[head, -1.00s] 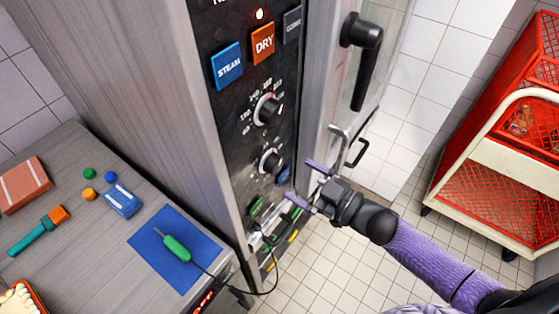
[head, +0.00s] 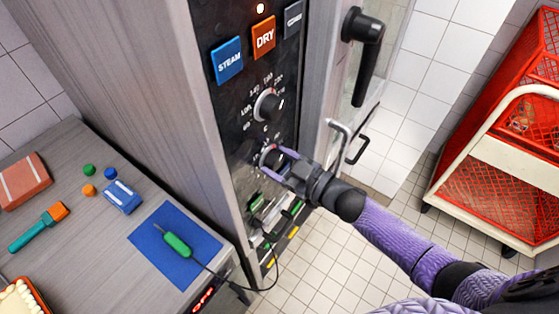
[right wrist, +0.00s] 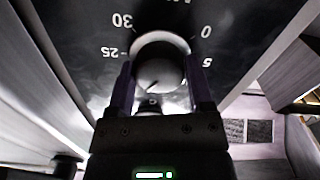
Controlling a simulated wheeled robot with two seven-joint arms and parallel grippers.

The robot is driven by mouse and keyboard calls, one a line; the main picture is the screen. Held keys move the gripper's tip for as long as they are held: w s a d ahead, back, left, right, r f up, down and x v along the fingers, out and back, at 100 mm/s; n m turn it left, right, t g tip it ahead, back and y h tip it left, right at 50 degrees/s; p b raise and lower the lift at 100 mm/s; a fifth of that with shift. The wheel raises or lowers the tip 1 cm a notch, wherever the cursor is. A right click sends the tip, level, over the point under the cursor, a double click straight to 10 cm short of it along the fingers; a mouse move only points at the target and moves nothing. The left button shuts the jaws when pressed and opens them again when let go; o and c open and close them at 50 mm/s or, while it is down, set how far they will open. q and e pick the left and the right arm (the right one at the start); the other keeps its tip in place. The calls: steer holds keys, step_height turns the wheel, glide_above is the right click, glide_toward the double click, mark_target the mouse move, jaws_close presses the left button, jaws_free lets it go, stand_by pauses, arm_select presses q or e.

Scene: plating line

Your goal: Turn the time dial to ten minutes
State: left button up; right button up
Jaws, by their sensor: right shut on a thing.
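The time dial (head: 267,157) is the lower round knob on the black control panel. In the right wrist view the dial (right wrist: 158,70) fills the space between the fingers, and the marks 30, 25, 0 and 5 show around it. My right gripper (head: 278,165) is shut on the dial, one finger on either side. In the right wrist view the gripper (right wrist: 164,84) hides the lower part of the scale. A small dark mark shows on the dial's face, low and left of its middle; I cannot read the setting. My left gripper is not in view.
The temperature dial (head: 268,105) sits above, under the STEAM (head: 227,60) and DRY (head: 264,37) buttons. A black door handle (head: 364,50) juts out right of the panel. A grey counter (head: 90,220) with small items stands left, a red-basket trolley (head: 490,190) right.

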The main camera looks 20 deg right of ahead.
steer(key=shift+c, duration=1.1)
steer(key=shift+n, duration=0.3)
steer(key=n+b, duration=0.1)
steer(key=n, duration=0.4)
steer(key=shift+n, duration=0.4)
steer(key=n+b, duration=0.1)
steer(key=n, duration=0.3)
steer(key=shift+f, duration=0.1)
steer(key=shift+n+b, duration=0.45)
steer(key=shift+n, duration=1.65)
steer(key=o, duration=1.3)
steer(key=shift+c, duration=0.2)
